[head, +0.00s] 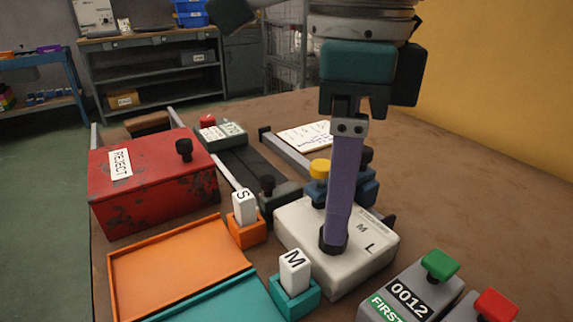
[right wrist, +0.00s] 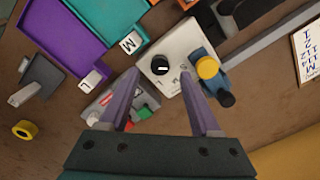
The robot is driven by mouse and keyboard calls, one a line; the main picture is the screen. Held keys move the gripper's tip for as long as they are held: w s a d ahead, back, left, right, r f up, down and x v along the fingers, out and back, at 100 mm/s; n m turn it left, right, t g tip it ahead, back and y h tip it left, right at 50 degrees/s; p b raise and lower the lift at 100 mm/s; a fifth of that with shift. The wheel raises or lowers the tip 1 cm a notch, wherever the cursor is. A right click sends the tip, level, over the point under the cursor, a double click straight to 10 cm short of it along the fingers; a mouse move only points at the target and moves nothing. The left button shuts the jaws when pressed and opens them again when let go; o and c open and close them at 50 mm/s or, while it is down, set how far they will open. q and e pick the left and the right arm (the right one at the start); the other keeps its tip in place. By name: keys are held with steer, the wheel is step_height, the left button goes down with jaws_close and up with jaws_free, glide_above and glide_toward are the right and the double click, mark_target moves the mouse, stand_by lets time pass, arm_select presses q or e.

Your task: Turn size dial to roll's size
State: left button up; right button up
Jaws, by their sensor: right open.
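The size dial is a black knob (right wrist: 160,65) with a white mark, on a pale box (head: 291,232) with letters M and L visible on its top. In the head view the knob (head: 333,240) is partly behind a purple finger. My right gripper (right wrist: 159,78) is open, with its two purple fingers on either side of the knob in the right wrist view. Its fingertips are close to the knob; I cannot tell whether they touch it. In the head view one finger hides the other. I cannot identify the roll. My left gripper is not in view.
A blue stand with a yellow knob (head: 320,168) is just behind the dial box. A counter (head: 408,298) with green and red buttons is at front right. Orange (head: 180,262) and teal (head: 225,303) trays, with S and M tags, lie left. A red REJECT box (head: 150,185) stands behind.

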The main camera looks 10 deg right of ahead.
step_height(320, 180, up, 6)
steer(key=shift+r, duration=0.25)
